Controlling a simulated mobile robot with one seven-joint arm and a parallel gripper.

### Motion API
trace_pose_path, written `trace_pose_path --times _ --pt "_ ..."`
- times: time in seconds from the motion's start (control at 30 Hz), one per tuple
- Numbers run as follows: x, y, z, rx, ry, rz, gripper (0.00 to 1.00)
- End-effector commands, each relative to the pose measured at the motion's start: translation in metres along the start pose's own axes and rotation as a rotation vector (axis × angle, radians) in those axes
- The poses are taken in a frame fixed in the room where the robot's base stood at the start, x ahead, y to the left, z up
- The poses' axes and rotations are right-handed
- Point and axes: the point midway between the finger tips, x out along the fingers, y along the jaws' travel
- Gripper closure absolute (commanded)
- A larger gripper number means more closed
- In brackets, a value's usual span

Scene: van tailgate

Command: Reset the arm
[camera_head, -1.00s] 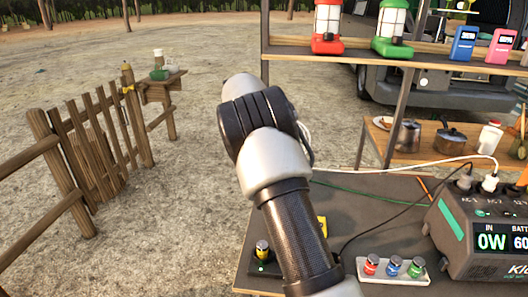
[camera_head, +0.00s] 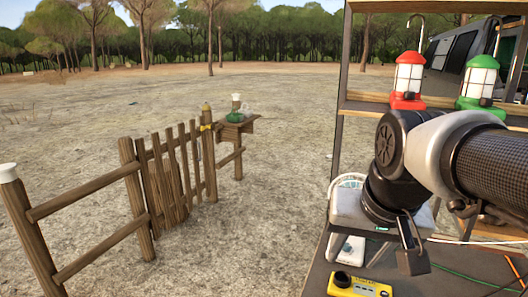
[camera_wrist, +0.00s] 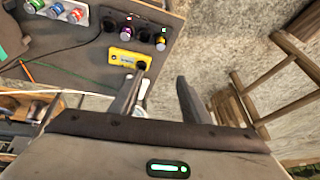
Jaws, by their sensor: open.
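My gripper shows in the wrist view (camera_wrist: 158,88) with its two dark fingers apart and nothing between them. The fingers reach over the side of the dark worktop (camera_wrist: 90,63), near a yellow device (camera_wrist: 126,58). In the head view my arm comes in from the right edge and bends down above the worktop (camera_head: 405,290). I cannot make out both fingertips there. The yellow device also shows in the head view (camera_head: 358,286) at the bottom, below the arm.
A red lantern (camera_head: 408,78) and a green lantern (camera_head: 480,82) stand on the shelf (camera_head: 370,108) at the right, close to my arm. A wooden fence with a gate (camera_head: 170,180) stands at the left. Open ground lies between the fence and the worktop.

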Motion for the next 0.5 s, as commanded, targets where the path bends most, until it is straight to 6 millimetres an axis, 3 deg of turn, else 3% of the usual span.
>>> trace_pose_path --times 0.1,0.3,0.5 --pt "-0.003 0.001 0.033 -0.084 0.025 -0.005 0.57" --pt "0.002 0.005 0.080 -0.210 0.061 0.000 0.57" --pt "-0.045 -0.001 0.056 -0.211 0.056 -0.001 0.57"
